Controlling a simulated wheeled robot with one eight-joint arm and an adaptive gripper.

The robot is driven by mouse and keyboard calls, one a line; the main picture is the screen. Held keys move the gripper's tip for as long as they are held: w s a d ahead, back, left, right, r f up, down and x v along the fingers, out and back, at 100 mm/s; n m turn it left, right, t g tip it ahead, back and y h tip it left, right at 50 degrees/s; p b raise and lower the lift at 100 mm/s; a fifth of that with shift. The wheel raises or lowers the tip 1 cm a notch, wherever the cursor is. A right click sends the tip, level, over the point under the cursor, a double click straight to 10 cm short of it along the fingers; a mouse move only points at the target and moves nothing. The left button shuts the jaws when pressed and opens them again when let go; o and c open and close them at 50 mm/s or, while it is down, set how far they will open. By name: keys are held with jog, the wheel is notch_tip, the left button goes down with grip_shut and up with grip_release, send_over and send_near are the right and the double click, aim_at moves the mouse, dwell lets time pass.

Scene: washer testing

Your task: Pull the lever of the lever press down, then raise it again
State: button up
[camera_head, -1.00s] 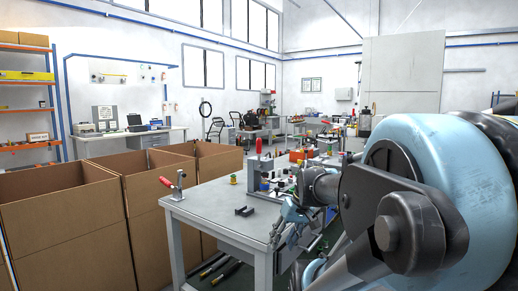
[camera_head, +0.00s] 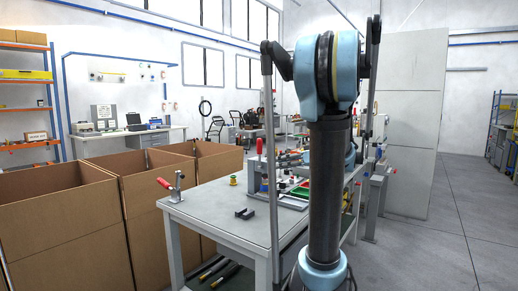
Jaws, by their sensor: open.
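A small metal device with a red-handled lever (camera_head: 166,183) stands at the near left corner of the grey worktable (camera_head: 225,212). Its handle tilts up to the left. I cannot tell for sure which of the two is the lever press. My arm stands upright across the middle of the view. My gripper is not visible, so its place relative to either lever cannot be seen.
A black bracket (camera_head: 245,213) and a yellow-green knob (camera_head: 233,180) lie on the table. Open cardboard boxes (camera_head: 62,225) stand close along the table's left side. The floor (camera_head: 440,225) at right is clear.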

aim_at(259, 145)
jog(key=w+d+r+n+t+y, duration=0.2)
jog(key=w+d+r, duration=0.3)
jog(key=d, duration=0.2)
jog(key=x, duration=1.7)
jog(key=shift+w+a+r, duration=0.1)
jog(key=shift+w+a, duration=0.15)
jog(key=shift+a, duration=0.05)
grip_shut()
jog(key=shift+a, duration=0.1)
